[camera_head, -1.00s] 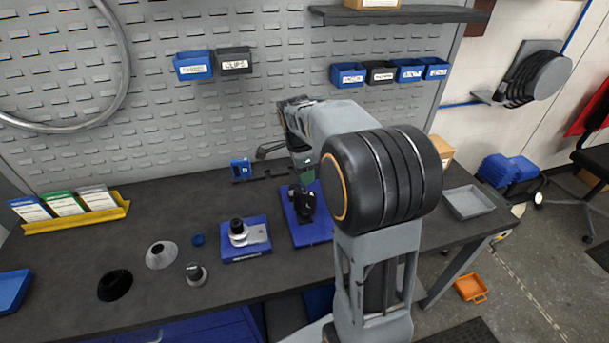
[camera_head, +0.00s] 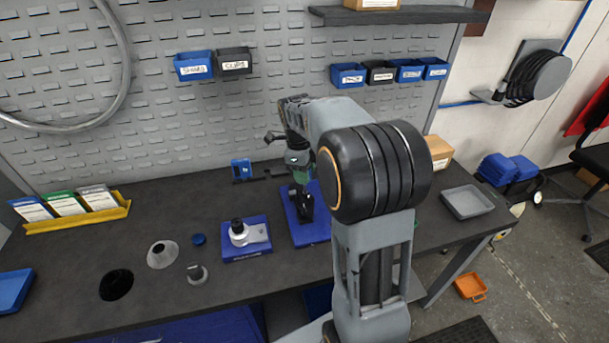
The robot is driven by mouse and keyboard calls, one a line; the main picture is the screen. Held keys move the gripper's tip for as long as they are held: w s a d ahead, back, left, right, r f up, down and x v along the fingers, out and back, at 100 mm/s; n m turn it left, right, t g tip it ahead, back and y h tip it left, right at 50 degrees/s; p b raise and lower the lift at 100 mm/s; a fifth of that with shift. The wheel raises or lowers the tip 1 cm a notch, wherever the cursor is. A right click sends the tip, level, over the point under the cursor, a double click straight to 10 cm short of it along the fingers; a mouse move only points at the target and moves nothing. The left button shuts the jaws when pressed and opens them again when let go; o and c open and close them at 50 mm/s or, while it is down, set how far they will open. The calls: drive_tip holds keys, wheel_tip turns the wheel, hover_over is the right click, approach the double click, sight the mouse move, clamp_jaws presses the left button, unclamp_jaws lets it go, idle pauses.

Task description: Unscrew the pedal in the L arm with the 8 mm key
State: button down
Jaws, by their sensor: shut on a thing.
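My gripper (camera_head: 299,178) points down over a blue fixture plate (camera_head: 316,232) on the bench, right of centre. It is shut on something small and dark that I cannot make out. Black parts (camera_head: 305,205) stand on the blue plate just under the fingertips. I cannot tell the L arm, its pedal and the key apart there, nor whether what I hold touches them. My own arm hides the right side of this spot. A small dark part sticks out to the left of my wrist.
Left of the fixture is a second blue plate (camera_head: 259,250) with a metal piece and black knob. A blue upright holder (camera_head: 241,169) stands behind. A grey tray (camera_head: 467,203) lies right.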

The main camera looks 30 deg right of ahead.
drive_tip(key=m, duration=0.5)
drive_tip(key=shift+f+y+p, duration=0.25)
drive_tip(key=shift+y+p, duration=0.05)
drive_tip(key=shift+s, duration=0.1)
drive_tip(key=shift+r, duration=0.25)
drive_tip(key=shift+r+p, duration=0.35)
drive_tip(key=shift+p, duration=0.05)
